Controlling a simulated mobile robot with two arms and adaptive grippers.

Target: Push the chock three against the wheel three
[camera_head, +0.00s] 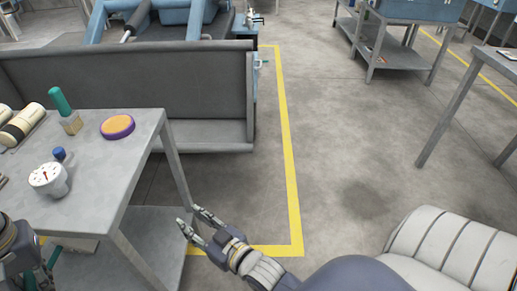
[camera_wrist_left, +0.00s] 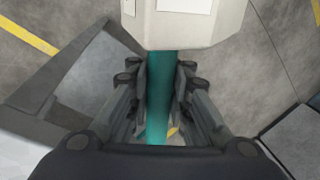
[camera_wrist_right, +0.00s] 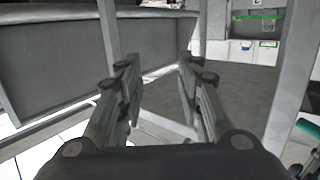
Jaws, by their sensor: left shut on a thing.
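My left gripper (camera_wrist_left: 158,105) is shut on a teal handle (camera_wrist_left: 160,85) in the left wrist view. The handle runs into a pale, cream block (camera_wrist_left: 190,22) at the top of that view; I cannot tell whether this is chock three. In the head view the left gripper is at the lower left edge, beside the table, with part of the teal handle (camera_head: 54,256) showing. My right gripper (camera_head: 196,221) is open and empty, right of the table leg; its parted fingers also show in the right wrist view (camera_wrist_right: 158,80). I cannot make out wheel three in any view.
A grey table (camera_head: 105,165) at left carries a green-handled tool (camera_head: 61,102), an orange and purple disc (camera_head: 117,126), a white gauge (camera_head: 48,179) and cream rollers (camera_head: 22,124). A grey bench-like panel (camera_head: 140,95) stands behind it. The floor right of the yellow line (camera_head: 288,165) is largely clear.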

